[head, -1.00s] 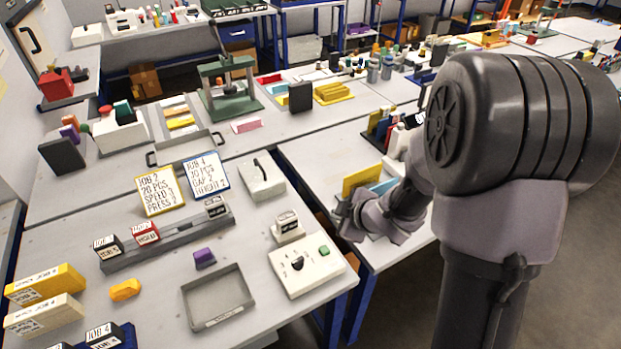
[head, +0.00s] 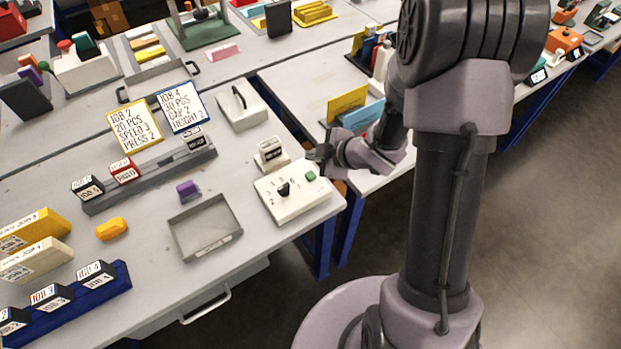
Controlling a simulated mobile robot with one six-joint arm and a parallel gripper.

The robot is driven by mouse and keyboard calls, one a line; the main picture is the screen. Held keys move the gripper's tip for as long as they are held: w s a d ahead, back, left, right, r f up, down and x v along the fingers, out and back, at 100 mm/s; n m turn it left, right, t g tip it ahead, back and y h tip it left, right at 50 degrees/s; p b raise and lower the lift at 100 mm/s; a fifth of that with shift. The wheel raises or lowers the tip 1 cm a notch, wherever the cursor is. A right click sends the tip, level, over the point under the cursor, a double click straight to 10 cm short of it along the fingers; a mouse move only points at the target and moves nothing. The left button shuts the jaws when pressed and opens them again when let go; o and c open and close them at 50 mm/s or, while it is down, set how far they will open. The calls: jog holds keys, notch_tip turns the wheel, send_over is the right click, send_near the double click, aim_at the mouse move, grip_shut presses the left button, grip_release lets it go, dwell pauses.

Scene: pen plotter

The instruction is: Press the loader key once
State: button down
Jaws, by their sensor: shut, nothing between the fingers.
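A cream control box (head: 292,203) stands near the right edge of the grey table. Its top has a black dial (head: 283,189) with numbers around it and a small green key (head: 310,176) at the right. I cannot read a label naming it the loader key. My gripper (head: 318,154) is shut and empty. It shows just above and behind the green key in the head view, apart from it as far as I can tell. The exact height of the fingertips over the box is hard to judge.
A small cream block with a dark label (head: 270,153) stands behind the control box. A grey tray (head: 205,228) and a purple block (head: 188,188) are to the left. Job cards (head: 135,127) stand behind a grey rail. Yellow and blue panels (head: 346,101) stand on the neighbouring table.

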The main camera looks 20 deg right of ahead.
aim_at(313, 177)
notch_tip(313, 177, down, 5)
jog(key=b, duration=0.3)
jog(key=shift+f+b, duration=0.15)
jog(key=shift+b, duration=0.25)
dwell(1.4)
jog(key=shift+f+b, duration=0.4)
jog(key=shift+f, duration=0.05)
jog(key=shift+f+b, duration=0.45)
jog(key=shift+f, duration=0.05)
dwell(0.5)
jog(key=shift+r, duration=0.15)
jog(key=shift+r+p, duration=0.8)
jog(key=shift+p, duration=0.05)
notch_tip(313, 177, up, 5)
jog(key=p, duration=0.4)
jog(key=shift+r+p, duration=0.1)
jog(key=shift+p, duration=0.2)
